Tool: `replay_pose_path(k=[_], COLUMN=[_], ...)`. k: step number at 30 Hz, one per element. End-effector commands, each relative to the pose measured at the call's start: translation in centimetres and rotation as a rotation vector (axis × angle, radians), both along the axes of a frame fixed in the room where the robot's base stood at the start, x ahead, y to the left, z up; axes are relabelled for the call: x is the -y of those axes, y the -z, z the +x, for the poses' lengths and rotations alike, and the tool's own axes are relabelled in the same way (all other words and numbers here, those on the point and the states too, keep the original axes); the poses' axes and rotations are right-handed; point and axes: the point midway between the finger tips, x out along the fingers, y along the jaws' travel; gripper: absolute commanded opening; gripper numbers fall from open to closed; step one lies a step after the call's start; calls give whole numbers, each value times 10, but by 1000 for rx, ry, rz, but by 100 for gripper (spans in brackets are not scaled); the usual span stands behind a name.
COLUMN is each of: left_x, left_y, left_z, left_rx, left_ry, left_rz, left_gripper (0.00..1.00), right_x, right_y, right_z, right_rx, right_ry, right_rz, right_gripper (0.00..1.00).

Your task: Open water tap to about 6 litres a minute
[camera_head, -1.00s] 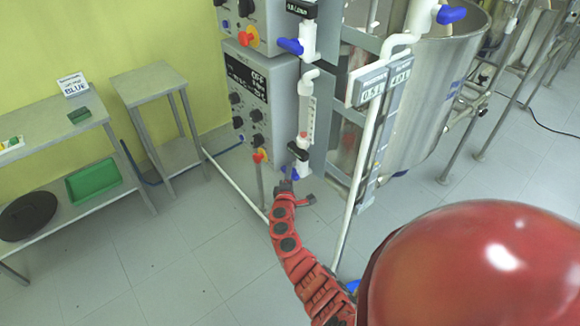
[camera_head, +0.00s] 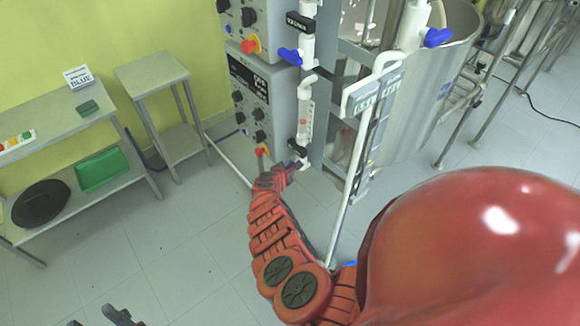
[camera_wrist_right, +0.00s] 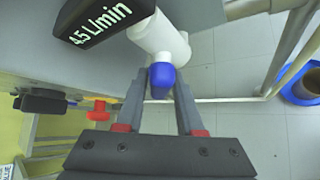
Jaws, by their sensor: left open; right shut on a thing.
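The blue tap handle (camera_wrist_right: 161,81) shows in the right wrist view on a white pipe fitting (camera_wrist_right: 160,38). My right gripper (camera_wrist_right: 161,98) has its two grey fingers on either side of the handle, shut on it. A black flow display (camera_wrist_right: 102,20) beside the fitting reads 45 L/min; I cannot make out a decimal point. In the head view my right gripper (camera_head: 287,170) is at the foot of the white vertical pipe (camera_head: 304,115), and the handle there is mostly hidden. My left gripper (camera_head: 102,316) is open and empty, partly in view at the bottom left edge.
A grey control box (camera_head: 262,98) with knobs stands behind the pipe. Another blue valve handle (camera_head: 290,56) sits higher up. A steel vessel (camera_head: 420,105) and its frame are to the right. A shelf table (camera_head: 50,128) stands left; the floor before it is clear.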

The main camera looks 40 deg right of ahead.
Motion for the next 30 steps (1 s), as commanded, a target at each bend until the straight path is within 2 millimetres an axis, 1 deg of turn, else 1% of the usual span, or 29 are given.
replay_pose_path(k=[6,12,27,28,30], left_x=[0,0,0,0,0], left_y=[9,12,13,13,13], left_z=[0,0,0,0,0], left_rx=[0,0,0,0,0], left_ry=[0,0,0,0,0], left_rz=[0,0,0,0,0], left_gripper=[50,50,50,50,50], right_x=[-1,0,-1,-1,-1], right_y=[3,2,2,2,2], right_z=[0,0,0,0,0], right_rx=[-95,-148,-167,-167,-167], right_ry=[3,2,0,0,0], right_rz=[-4,-10,-12,-12,-12], right_gripper=[0,0,0,38,51])
